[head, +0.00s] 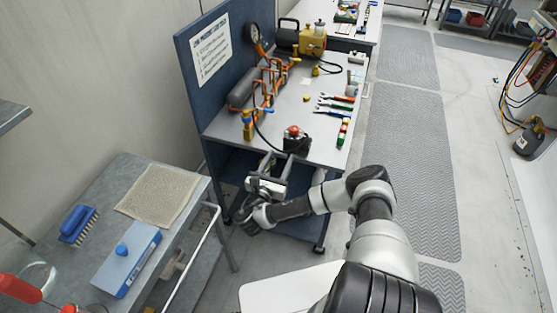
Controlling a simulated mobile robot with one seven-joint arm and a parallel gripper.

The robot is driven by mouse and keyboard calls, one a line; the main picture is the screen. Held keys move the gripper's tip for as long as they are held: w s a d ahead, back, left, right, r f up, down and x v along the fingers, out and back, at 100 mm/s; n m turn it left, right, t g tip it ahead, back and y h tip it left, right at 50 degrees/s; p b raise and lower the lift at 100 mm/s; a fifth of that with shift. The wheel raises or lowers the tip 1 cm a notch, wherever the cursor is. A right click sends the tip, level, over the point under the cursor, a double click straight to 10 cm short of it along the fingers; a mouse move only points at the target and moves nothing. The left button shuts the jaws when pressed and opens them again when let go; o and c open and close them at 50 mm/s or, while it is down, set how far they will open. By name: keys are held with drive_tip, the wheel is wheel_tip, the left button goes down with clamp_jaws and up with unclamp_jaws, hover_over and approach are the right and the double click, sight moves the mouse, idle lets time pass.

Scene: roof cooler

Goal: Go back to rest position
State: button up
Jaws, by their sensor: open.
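My gripper (273,167) is at the end of my arm, in front of the near edge of the workbench (215,122). Its two fingers point away toward the bench and stand apart. I see nothing held between them. A small dark device with a red top (294,137) stands on the bench just beyond the fingertips. My arm reaches in from the lower right, bent at the elbow. I cannot tell the exact gap between the fingers and the bench edge.
A metal side table (140,185) at left holds a blue brush (77,224), a mat (159,193) and a blue box (127,260). The bench bears pipework, a gauge (254,33) and several hand tools. Grey floor matting (411,150) at right is clear.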

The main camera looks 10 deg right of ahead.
idle(0.4)
